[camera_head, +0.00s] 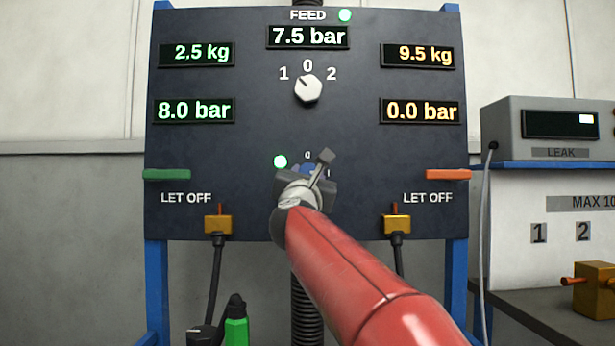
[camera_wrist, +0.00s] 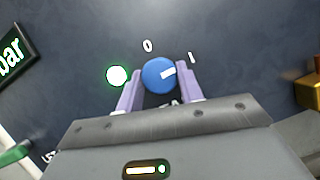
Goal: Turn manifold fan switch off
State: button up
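The manifold fan switch is a round blue knob (camera_wrist: 159,75) with a white mark, low on the dark panel, with labels 0 and I. Its mark points right, toward I. A lit lamp (camera_wrist: 117,76) is left of it and shows green-rimmed in the head view (camera_head: 280,161). My gripper (camera_wrist: 158,80) has one pale purple finger on each side of the knob, with no clear gap at either side. In the head view my gripper (camera_head: 306,174) covers most of the knob.
The panel (camera_head: 250,130) carries displays and a white feed selector (camera_head: 308,89) above my gripper. A green lever (camera_head: 166,174) and an orange lever (camera_head: 448,174) stick out at its sides. Brass connectors (camera_head: 218,224) (camera_head: 397,224) with hoses hang below. A side bench with a leak meter (camera_head: 552,128) stands right.

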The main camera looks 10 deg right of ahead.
jog(key=shift+c, duration=0.9)
jog(key=shift+f+n, duration=0.1)
jog(key=shift+n, duration=0.3)
jog(key=n+y, duration=0.3)
jog(key=n, duration=0.3)
jog(key=n+y, duration=0.3)
jog(key=n, duration=0.3)
jog(key=n+g+y, duration=0.1)
jog(key=n+y, duration=0.2)
jog(key=n, duration=0.3)
jog(key=shift+d+r+n, duration=0.35)
jog(key=shift+d+n, duration=0.05)
jog(key=shift+n+g+y+p, duration=0.6)
jog(key=shift+n+g+p, duration=0.2)
jog(key=shift+n, duration=1.3)
